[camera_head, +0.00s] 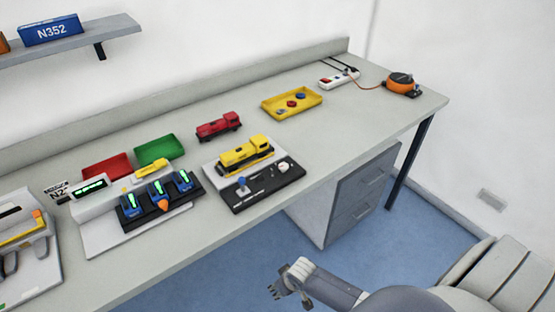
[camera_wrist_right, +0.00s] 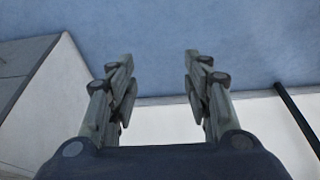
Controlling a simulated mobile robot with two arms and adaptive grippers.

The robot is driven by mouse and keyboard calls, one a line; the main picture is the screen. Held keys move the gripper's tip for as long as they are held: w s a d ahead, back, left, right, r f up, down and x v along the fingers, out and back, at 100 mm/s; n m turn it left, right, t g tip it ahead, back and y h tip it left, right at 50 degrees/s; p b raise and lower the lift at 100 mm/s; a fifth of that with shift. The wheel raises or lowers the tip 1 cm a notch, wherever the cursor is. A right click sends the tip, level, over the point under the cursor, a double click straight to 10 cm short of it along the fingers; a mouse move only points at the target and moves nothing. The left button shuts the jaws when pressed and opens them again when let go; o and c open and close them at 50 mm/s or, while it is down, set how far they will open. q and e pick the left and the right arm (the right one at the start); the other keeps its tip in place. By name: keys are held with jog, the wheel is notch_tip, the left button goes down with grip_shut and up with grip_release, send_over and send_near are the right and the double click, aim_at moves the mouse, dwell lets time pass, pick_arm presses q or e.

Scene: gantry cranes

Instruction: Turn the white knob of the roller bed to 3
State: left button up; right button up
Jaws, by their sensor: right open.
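The roller bed (camera_head: 234,197) is a black panel at the front of the table, with a yellow locomotive (camera_head: 245,153) on the light plate behind it. The white knob (camera_head: 285,168) sits at the panel's right end; its setting is too small to read. A blue lever (camera_head: 242,184) stands at the panel's left end. My right gripper (camera_head: 290,287) is off the table, below and in front of its front edge, well apart from the knob. In the right wrist view the right gripper (camera_wrist_right: 160,65) is open and empty, facing the blue floor. My left gripper is not in view.
A black device with blue units (camera_head: 158,202) stands left of the roller bed. Red (camera_head: 107,166), green (camera_head: 158,149) and yellow (camera_head: 291,102) trays and a red locomotive (camera_head: 218,125) lie behind. A grey drawer cabinet (camera_head: 361,195) stands under the table. The table's right part is mostly clear.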

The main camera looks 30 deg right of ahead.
jog(key=w+a+r, duration=0.2)
jog(key=w+r, duration=0.1)
jog(key=r, duration=0.4)
jog(key=w+a+r, duration=0.1)
jog(key=w+r, duration=0.2)
jog(key=r, duration=0.3)
notch_tip(320, 180, up, 23)
jog(key=p, duration=0.2)
send_over(284, 166)
jog(key=s+a, duration=0.8)
jog(key=a, duration=0.3)
jog(key=shift+a+f+m+t+h, duration=0.1)
jog(key=shift+m+t+h, duration=0.2)
jog(key=w+d+r+m+h, duration=0.1)
jog(key=w+d+r+m, duration=0.3)
jog(key=d+r, duration=0.45)
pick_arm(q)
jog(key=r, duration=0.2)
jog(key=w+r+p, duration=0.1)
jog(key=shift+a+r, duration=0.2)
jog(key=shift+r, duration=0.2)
pick_arm(e)
jog(key=x, duration=0.8)
jog(key=s+d+x, duration=0.1)
jog(key=x, duration=0.3)
jog(key=shift+d+f, duration=0.1)
jog(key=shift+f, duration=0.2)
jog(key=shift+c, duration=0.6)
jog(key=c, duration=0.9)
